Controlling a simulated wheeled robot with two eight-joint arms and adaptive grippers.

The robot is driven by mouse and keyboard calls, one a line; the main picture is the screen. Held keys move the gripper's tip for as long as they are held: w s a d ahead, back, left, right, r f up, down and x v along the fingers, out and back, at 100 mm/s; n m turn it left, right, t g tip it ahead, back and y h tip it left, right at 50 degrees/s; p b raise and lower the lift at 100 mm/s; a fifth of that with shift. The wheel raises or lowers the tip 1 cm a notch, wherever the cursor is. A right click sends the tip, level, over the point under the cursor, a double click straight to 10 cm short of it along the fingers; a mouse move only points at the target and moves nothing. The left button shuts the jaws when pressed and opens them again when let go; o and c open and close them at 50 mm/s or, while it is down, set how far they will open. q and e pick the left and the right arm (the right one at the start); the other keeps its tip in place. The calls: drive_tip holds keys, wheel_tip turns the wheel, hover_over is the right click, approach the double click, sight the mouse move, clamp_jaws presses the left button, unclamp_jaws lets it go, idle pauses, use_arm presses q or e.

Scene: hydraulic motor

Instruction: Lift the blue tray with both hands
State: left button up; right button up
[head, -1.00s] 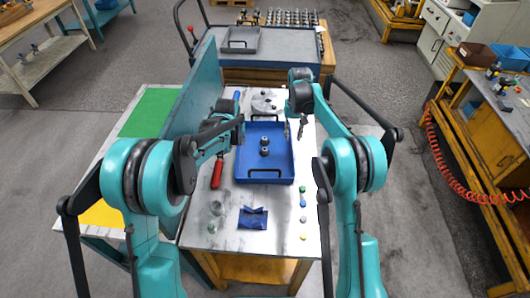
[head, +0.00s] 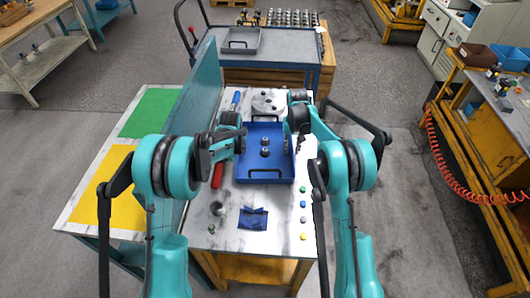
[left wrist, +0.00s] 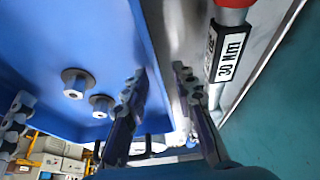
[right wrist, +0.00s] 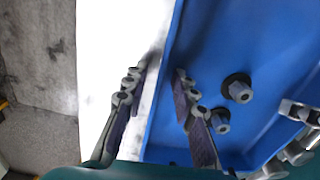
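The blue tray (head: 265,174) lies flat on the white worktable, with two small metal fittings (head: 265,147) inside and black handles at its near and far ends. My left gripper (left wrist: 160,82) is open at the tray's left side wall; one finger is over the inside, the other outside. My right gripper (right wrist: 160,76) is open at the right side wall, also with one finger on each side of it. Both gaps look unclosed on the walls. In the head view the arms partly hide the fingertips.
A red-handled torque wrench (head: 217,174) lies close along the tray's left side, by my left gripper. A grey round part (head: 268,103) is behind the tray. A teal panel (head: 205,95) stands on the left.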

use_arm(q)
clamp_jaws()
use_arm(e)
clamp_jaws()
